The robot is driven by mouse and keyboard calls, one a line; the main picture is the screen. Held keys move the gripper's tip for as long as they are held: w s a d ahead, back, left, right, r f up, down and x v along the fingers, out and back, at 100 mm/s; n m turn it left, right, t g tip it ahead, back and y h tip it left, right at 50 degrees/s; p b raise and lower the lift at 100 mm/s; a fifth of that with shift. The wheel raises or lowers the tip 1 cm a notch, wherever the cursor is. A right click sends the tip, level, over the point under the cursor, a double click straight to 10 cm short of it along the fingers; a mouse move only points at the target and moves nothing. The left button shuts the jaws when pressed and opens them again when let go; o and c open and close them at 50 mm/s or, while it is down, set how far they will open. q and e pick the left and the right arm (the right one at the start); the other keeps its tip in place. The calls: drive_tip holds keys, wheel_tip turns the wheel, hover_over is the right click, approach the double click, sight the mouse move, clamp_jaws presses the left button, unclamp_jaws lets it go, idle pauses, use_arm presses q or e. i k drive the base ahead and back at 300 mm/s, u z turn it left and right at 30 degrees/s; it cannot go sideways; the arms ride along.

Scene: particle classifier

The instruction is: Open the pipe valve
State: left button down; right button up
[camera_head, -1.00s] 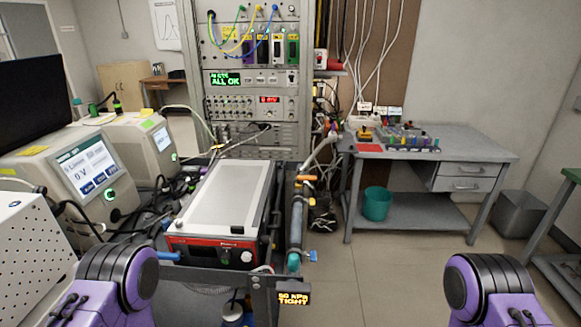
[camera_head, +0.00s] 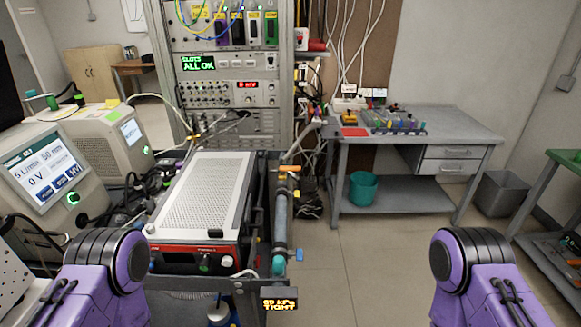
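A grey pipe (camera_head: 281,215) stands upright at the right side of the instrument cart, near the middle of the view. An orange valve handle (camera_head: 288,168) lies across its upper end. A small blue valve handle (camera_head: 299,255) sticks out to the right near its lower end, beside a teal fitting (camera_head: 278,265). A small display (camera_head: 280,304) with yellow text hangs below; its lower word looks like "TIGHT". Only my purple arm links show at the lower left and lower right, both apart from the pipe. Neither gripper is in view.
A red-fronted instrument (camera_head: 205,205) sits on the cart left of the pipe. An equipment rack (camera_head: 225,120) stands behind. A grey workbench (camera_head: 420,190) with a teal bucket (camera_head: 363,188) is at the right. The floor right of the pipe is clear.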

sight(282, 169)
drive_tip(key=k, duration=0.5)
drive_tip(key=z, duration=1.3)
drive_tip(key=i, duration=2.75)
drive_tip(key=u, duration=3)
